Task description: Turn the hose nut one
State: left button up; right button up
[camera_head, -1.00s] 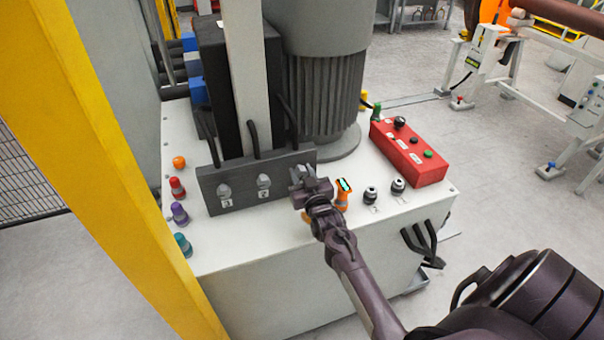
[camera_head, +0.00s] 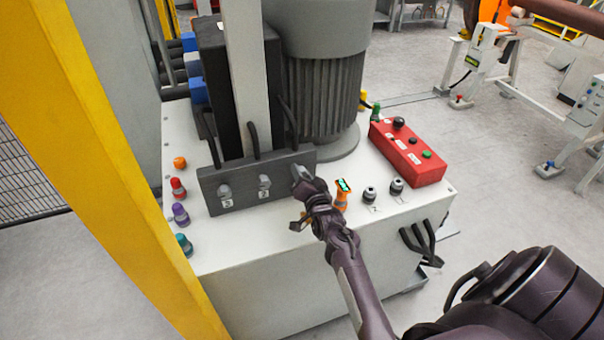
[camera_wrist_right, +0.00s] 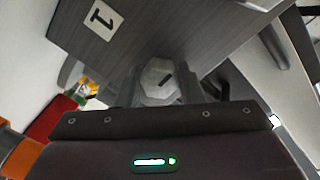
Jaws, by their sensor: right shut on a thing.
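The dark grey block (camera_head: 240,190) stands on the white cabinet top and carries hose nuts in a row. Nuts two (camera_head: 264,181) and three (camera_head: 225,192) show in the head view with their number labels. Hose nut one (camera_wrist_right: 160,80) is a grey faceted nut in the right wrist view, below a label "1" (camera_wrist_right: 101,19). My right gripper (camera_head: 301,176) is at the right end of the block, its fingers shut around nut one, which it mostly hides in the head view. My left gripper is not in view.
Two dark fittings (camera_head: 370,194) and a red button box (camera_head: 408,152) are further right. Coloured caps (camera_head: 180,213) line the left edge. A grey motor (camera_head: 325,90) rises behind.

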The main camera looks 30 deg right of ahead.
jog(key=shift+m, duration=0.6)
jog(key=o, duration=1)
jog(key=b+v, duration=0.1)
jog(key=v, duration=0.7)
